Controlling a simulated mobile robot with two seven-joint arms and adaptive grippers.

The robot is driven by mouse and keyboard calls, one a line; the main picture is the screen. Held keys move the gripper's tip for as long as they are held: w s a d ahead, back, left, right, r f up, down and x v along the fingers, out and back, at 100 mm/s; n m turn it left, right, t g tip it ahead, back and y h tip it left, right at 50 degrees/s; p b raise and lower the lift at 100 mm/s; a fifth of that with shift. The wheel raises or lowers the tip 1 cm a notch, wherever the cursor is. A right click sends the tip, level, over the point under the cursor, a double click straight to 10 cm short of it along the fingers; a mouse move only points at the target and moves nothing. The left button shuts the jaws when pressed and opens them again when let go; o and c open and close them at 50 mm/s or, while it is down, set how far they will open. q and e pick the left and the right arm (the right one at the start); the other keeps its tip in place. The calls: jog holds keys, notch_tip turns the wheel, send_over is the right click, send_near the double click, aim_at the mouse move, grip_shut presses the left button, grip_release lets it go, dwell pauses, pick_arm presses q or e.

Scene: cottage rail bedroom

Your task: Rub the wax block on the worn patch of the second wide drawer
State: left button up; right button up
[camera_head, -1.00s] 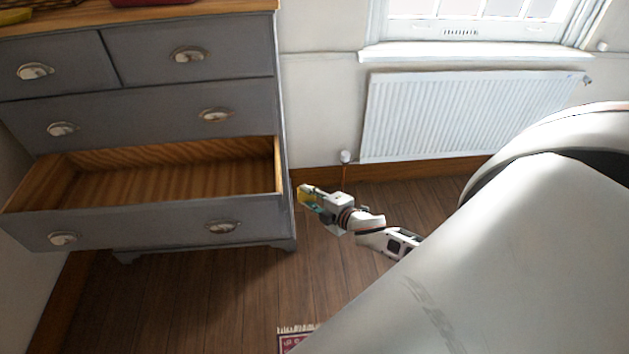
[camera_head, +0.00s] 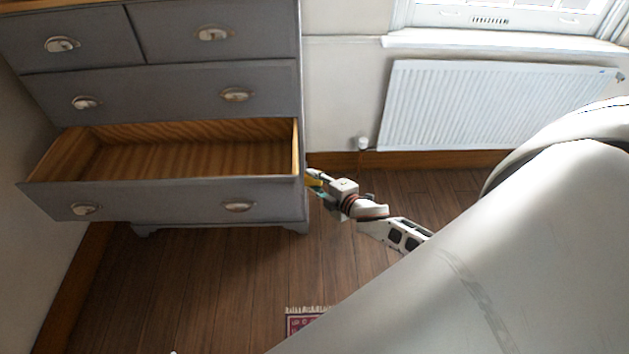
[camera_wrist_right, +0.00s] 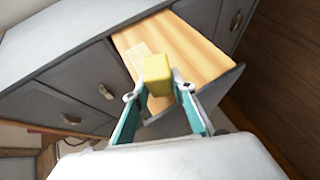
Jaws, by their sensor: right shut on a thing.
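The second wide drawer (camera_head: 160,200) is pulled out of the grey chest, with its bare wood inside showing. My right gripper (camera_head: 314,179) is just right of the drawer's front right corner. It is shut on the yellow wax block (camera_wrist_right: 158,75), which the wrist view shows between the teal-lined fingers. Beyond the block, the wrist view shows the drawer's light wood side (camera_wrist_right: 190,50). A paler area on it, probably the worn patch (camera_wrist_right: 138,57), is partly hidden by the block. I cannot tell whether the block touches the wood. My left gripper is not in view.
The grey chest (camera_head: 180,85) has its other drawers shut. A white radiator (camera_head: 490,105) hangs on the wall to the right, with a valve (camera_head: 362,143) low beside it. A patterned rug (camera_head: 300,322) lies on the floor. The floor before the chest is clear.

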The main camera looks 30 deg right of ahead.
jog(key=shift+w+a, duration=0.55)
jog(key=shift+a, duration=0.35)
dwell(0.3)
jog(key=shift+w+d, duration=0.55)
jog(key=shift+w, duration=0.25)
jog(key=shift+w+d, duration=0.55)
jog(key=shift+w, duration=0.3)
jog(key=shift+a, duration=0.1)
jog(key=shift+s+a+p, duration=0.25)
jog(key=shift+s+a, duration=0.3)
jog(key=shift+s, duration=0.3)
jog(key=shift+s+a+p, duration=0.25)
jog(key=shift+s+a, duration=0.3)
jog(key=shift+s, duration=0.25)
